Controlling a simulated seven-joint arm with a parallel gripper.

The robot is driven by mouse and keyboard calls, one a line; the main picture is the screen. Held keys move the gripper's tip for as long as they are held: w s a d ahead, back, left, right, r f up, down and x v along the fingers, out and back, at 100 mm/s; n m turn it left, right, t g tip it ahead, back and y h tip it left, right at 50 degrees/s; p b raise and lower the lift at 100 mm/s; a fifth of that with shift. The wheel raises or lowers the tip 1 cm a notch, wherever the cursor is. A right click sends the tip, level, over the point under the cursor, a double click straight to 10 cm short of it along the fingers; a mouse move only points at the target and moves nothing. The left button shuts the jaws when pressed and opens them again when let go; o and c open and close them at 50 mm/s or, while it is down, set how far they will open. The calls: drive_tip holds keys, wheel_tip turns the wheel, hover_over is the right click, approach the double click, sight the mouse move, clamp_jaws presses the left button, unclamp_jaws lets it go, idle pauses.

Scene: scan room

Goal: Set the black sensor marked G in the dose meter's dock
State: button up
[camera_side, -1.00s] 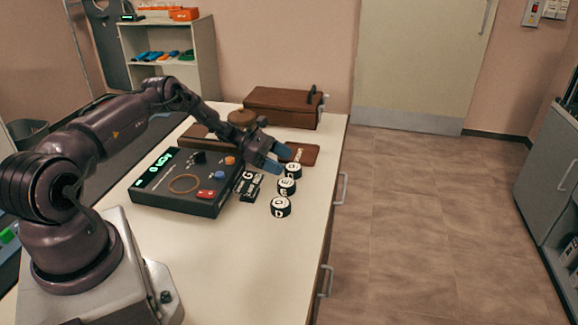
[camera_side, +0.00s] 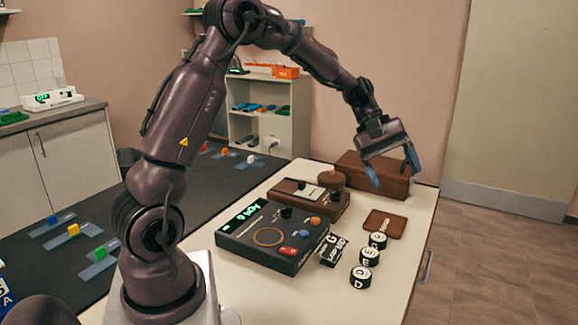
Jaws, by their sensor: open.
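The black sensor marked G (camera_side: 331,249) lies on the white bench, against or very near the right side of the dose meter. It is blocky, with white lettering on it. The dose meter (camera_side: 240,250) is a dark box with a lit green display, a tan ring outline, a black knob, an orange knob and a red button. I cannot tell for sure which part is the dock. My gripper (camera_side: 392,170) is open and empty, its blue fingers pointing down. It is high above the far right of the bench, well away from the sensor.
Three round black pucks with white letters, one (camera_side: 361,277) nearest, stand in a row right of the sensor. Behind them lies a brown pad (camera_side: 385,222). A brown device (camera_side: 317,205) with a round knob and a brown case (camera_side: 355,172) stand at the back. The bench front (camera_side: 330,300) is clear.

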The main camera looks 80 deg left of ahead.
drive_tip(key=s+d+r+m+y, duration=0.2)
drive_tip(key=s+d+r+m, duration=0.2)
drive_tip(key=s, duration=0.2)
drive_tip(key=s+d+r+m+y, duration=0.2)
drive_tip(key=s+d+r+m, duration=0.2)
drive_tip(key=s, duration=0.2)
drive_tip(key=s+d+m+t+y, duration=0.1)
drive_tip(key=s+m+t+y, duration=0.1)
drive_tip(key=s+m, duration=0.4)
drive_tip(key=s, duration=0.5)
drive_tip(key=shift+s, duration=0.2)
drive_tip(key=shift+o, duration=0.5)
drive_tip(key=shift+s+m+y, duration=0.3)
drive_tip(key=shift+s, duration=0.05)
drive_tip(key=shift+f, duration=0.1)
